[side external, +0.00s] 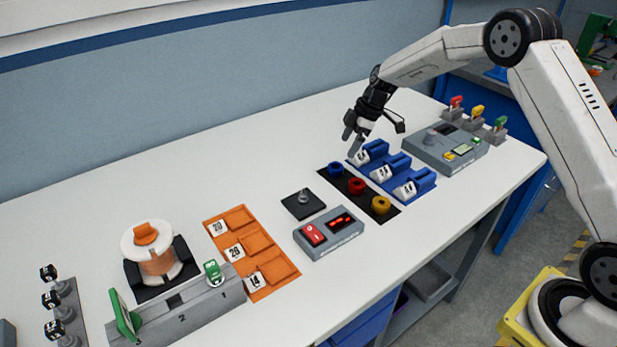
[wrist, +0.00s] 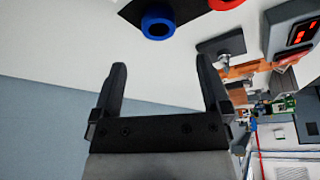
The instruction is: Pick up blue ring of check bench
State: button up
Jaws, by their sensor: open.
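The blue ring (side external: 335,169) lies at the far end of a black mat (side external: 373,217), beside a red ring (side external: 356,186) and a yellow ring (side external: 381,204). In the wrist view the blue ring (wrist: 158,23) is at the top, ahead of my fingers and apart from them, and part of the red ring (wrist: 225,4) shows to its right. My gripper (side external: 350,143) is open and empty, above the table near the far end of the mat. In the wrist view my gripper (wrist: 160,88) shows both fingers spread wide with nothing between them.
A blue tray (side external: 420,187) with numbered slots stands right of the mat. A grey device with a red switch (side external: 328,233) and a black plate with a peg (side external: 303,204) stand to the left. A grey control box (side external: 440,150) sits behind. The white table near the wall is clear.

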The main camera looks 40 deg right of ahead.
aim_at(337, 163)
jog(key=shift+f, duration=0.15)
jog(key=shift+x, duration=1.25)
jog(key=shift+a, duration=0.1)
jog(key=shift+x, duration=2.45)
jog(key=shift+c, duration=0.2)
grip_shut()
